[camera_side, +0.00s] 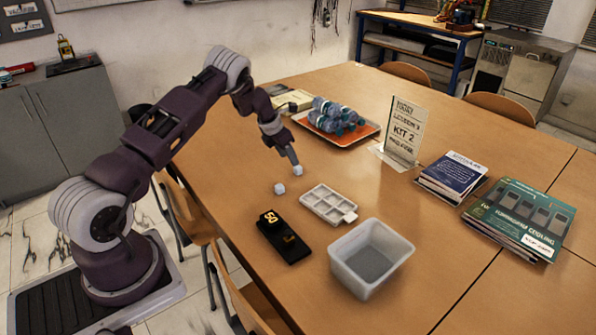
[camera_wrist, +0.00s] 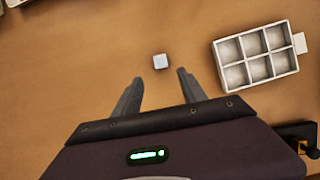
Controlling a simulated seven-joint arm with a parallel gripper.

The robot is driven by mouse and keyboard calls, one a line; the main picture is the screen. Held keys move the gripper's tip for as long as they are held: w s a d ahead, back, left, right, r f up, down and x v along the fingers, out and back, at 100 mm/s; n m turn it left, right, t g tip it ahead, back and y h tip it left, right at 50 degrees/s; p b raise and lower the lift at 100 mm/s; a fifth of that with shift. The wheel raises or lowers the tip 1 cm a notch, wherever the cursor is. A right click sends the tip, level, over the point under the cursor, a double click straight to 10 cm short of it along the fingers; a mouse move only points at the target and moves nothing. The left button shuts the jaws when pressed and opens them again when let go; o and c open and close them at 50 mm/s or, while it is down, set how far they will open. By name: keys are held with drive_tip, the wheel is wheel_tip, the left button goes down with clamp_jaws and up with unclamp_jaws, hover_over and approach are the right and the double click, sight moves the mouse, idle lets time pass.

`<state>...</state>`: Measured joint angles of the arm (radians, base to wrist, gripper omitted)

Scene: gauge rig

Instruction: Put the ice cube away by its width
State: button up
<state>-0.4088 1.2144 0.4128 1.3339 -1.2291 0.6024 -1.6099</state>
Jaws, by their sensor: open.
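A translucent empty bin (camera_side: 371,258) stands right of the gauge. Behind are an orange-lined tray (camera_side: 373,136) of blue-grey items and a sign (camera_side: 405,130). Booklets (camera_side: 518,218) lie at the right. Bare table surrounds the cubes.

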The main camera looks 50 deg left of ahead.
sight(295, 169)
drive_tip(key=x, duration=0.6)
drive_tip(key=shift+d+f, duration=0.1)
drive_tip(key=shift+d, duration=0.05)
clamp_jaws()
